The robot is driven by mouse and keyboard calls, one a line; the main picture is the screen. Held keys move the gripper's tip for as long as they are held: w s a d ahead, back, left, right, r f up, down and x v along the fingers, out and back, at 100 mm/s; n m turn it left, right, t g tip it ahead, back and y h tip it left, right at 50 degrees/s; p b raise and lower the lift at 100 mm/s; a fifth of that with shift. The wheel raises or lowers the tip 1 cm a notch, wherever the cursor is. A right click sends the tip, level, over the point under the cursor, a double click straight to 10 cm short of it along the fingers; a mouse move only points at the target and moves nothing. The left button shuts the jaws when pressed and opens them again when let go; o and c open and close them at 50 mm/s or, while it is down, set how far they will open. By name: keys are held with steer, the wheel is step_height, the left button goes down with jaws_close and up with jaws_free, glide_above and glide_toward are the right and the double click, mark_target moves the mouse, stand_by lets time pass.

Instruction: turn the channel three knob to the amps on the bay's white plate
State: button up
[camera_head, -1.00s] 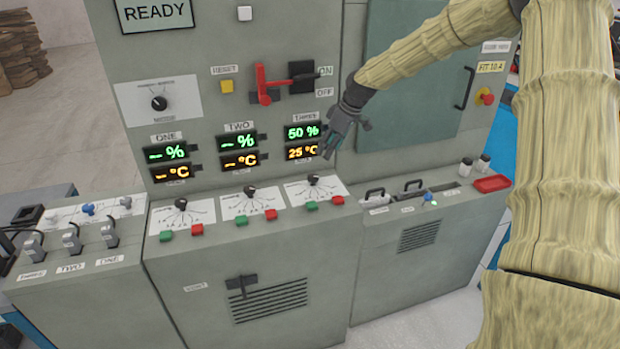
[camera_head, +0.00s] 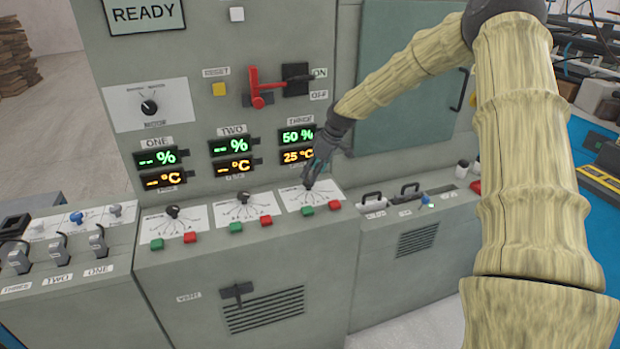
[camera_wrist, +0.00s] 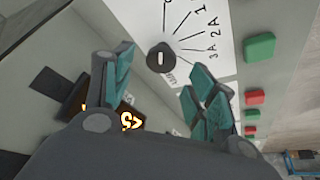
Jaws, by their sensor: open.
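The channel three dial plate (camera_head: 328,197) is white with fanned lines, below the THREE display reading 50 % and 25 °C. Its black knob shows in the wrist view (camera_wrist: 160,58), with a short white mark; 2A and 3A are legible on the plate beside it. Which value the mark points to, I cannot tell. My gripper (camera_head: 312,180) is open, pointing down just above this knob. In the wrist view the teal-padded fingers (camera_wrist: 160,80) stand apart, one on each side below the knob, with no clear contact. The bay's white plate is not visible now.
Green (camera_head: 307,211) and red (camera_head: 334,205) buttons sit on the console edge just in front of the dial. Knob two (camera_head: 243,198) is to the left. A red lever (camera_head: 256,88) is above.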

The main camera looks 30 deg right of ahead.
mark_target(308, 185)
steer(key=shift+x, duration=2)
steer(key=shift+c, duration=0.4)
steer(key=shift+p, duration=0.3)
steer(key=c, duration=0.9)
